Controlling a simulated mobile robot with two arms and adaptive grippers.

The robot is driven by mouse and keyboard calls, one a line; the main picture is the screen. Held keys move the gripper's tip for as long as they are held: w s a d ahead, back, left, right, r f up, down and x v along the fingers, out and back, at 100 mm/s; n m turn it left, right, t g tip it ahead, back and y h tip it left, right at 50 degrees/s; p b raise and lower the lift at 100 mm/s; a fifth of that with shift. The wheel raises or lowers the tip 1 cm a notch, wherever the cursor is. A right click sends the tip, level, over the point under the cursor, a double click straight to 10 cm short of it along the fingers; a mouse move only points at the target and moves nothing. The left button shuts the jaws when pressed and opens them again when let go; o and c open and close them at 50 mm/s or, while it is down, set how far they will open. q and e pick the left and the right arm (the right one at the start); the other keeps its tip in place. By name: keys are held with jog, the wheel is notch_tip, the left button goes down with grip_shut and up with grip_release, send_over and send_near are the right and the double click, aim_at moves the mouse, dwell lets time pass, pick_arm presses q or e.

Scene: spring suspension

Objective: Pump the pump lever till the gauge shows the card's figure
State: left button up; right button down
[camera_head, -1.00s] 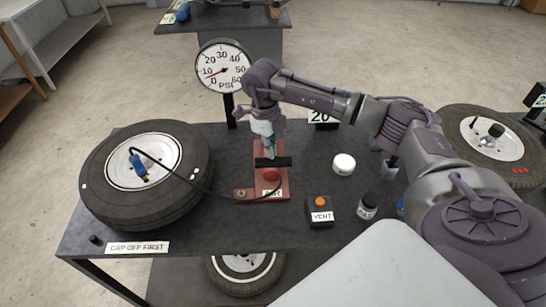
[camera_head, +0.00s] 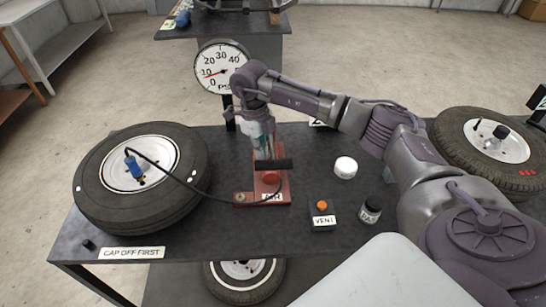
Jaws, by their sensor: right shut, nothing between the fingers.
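The red foot-style pump (camera_head: 282,185) sits on the dark bench, with its black lever bar (camera_head: 275,164) across it. My right gripper (camera_head: 263,152) is shut and empty, at the far side of the bar; I cannot tell whether it touches. The round white gauge (camera_head: 209,62) stands at the bench's back, partly hidden by my arm. Its red needle points left, close to the 10 mark. The number card (camera_head: 318,123) is almost wholly covered by my arm. The hose runs from the pump to a blue chuck (camera_head: 133,167) at the left tyre (camera_head: 96,192). My left gripper is out of view.
A vent box with an orange button (camera_head: 322,206), a black jar (camera_head: 370,210) and a white round tub (camera_head: 345,167) stand right of the pump. A "CAP OFF FIRST" label (camera_head: 132,253) and small black cap (camera_head: 89,244) lie front left. Another tyre (camera_head: 452,133) is at right.

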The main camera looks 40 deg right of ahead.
notch_tip(320, 180, up, 12)
jog(key=w, duration=0.1)
jog(key=shift+w+a, duration=0.2)
dwell(0.4)
jog(key=shift+s, duration=0.1)
